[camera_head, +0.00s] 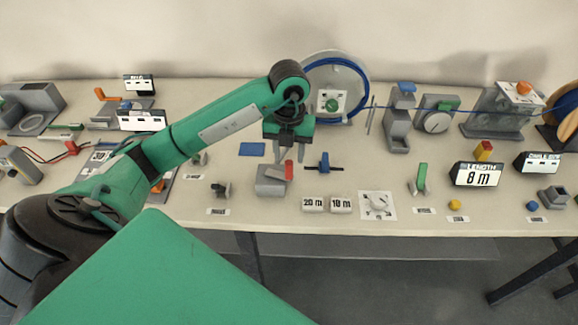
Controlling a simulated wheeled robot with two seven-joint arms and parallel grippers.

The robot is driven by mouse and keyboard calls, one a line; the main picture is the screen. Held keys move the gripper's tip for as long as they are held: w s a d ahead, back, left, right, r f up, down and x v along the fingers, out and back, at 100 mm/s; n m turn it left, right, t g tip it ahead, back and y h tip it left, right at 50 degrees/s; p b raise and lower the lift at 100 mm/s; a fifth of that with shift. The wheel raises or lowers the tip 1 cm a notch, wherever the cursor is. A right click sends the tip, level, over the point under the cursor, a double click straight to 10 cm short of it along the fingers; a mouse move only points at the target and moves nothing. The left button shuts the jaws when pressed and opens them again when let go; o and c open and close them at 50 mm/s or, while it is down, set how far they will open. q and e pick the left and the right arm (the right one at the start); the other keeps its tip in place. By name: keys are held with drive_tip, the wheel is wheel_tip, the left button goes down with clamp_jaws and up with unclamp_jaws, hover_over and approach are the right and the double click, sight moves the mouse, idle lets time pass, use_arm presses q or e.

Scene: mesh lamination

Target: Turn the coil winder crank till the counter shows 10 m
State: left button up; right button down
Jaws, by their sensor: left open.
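The coil winder (361,75) stands at the back middle, a pale disc with blue cable around its rim. A white square plate with a green knob (331,105) shows at its front; I take this knob for the crank, but cannot see the handle clearly. The length counter (477,175) at the right reads 8 m. My left gripper (287,152) is open and points down, left of the green knob and apart from it in the picture. My left arm hides part of the winder's left side. My right gripper is not in view.
Blue cable (440,108) runs right from the winder past grey guides (398,125) to a spool (566,115). A grey block with a red lever (272,182) is below my gripper. Tags reading 20 m and 10 m (341,204) lie near the front edge. Devices crowd the left.

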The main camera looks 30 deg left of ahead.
sight(289, 167)
use_arm(q)
drive_tip(key=shift+f+p, duration=0.4)
drive_tip(key=shift+f, duration=2.35)
clamp_jaws()
